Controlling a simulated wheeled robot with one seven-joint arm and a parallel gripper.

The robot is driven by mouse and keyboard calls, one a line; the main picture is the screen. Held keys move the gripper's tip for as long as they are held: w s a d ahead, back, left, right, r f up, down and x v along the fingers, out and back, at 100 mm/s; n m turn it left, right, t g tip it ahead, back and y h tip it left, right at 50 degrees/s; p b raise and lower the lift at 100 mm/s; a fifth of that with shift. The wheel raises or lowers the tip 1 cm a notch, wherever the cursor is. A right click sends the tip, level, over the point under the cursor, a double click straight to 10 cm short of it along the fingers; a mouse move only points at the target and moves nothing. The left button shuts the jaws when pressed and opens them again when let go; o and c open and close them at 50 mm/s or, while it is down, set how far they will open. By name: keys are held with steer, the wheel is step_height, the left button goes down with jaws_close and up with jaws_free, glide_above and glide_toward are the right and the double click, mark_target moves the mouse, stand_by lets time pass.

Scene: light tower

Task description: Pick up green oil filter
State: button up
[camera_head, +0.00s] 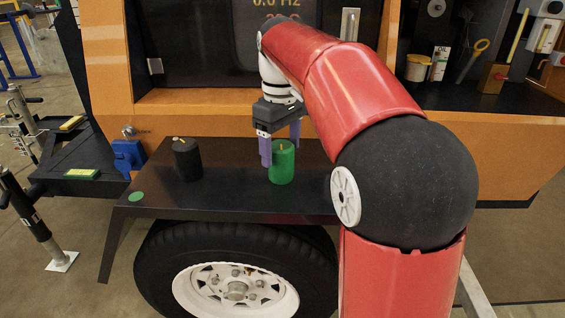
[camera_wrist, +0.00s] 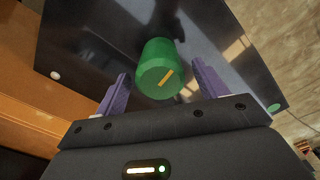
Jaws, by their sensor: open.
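The green oil filter (camera_head: 282,166) stands upright on the black fender shelf (camera_head: 236,202) above the wheel. It has a short yellow mark on top. In the wrist view the filter (camera_wrist: 159,68) lies ahead of and between the lines of my two purple fingers. My gripper (camera_head: 281,148) is open, with one finger just left of the filter and the other at its far right side. In the wrist view my gripper (camera_wrist: 160,84) holds nothing. I cannot tell whether a finger touches the filter.
A black oil filter (camera_head: 187,160) stands on the same shelf to the left. A blue part (camera_head: 128,157) is at the shelf's back left. The orange tower body (camera_head: 112,60) rises behind the shelf. The shelf between the two filters is clear.

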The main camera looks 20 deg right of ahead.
stand_by(0.9)
steer(key=c, duration=1.1)
steer(key=shift+r+p, duration=2.3)
steer(key=shift+p, duration=0.05)
steer(key=shift+r, duration=1.2)
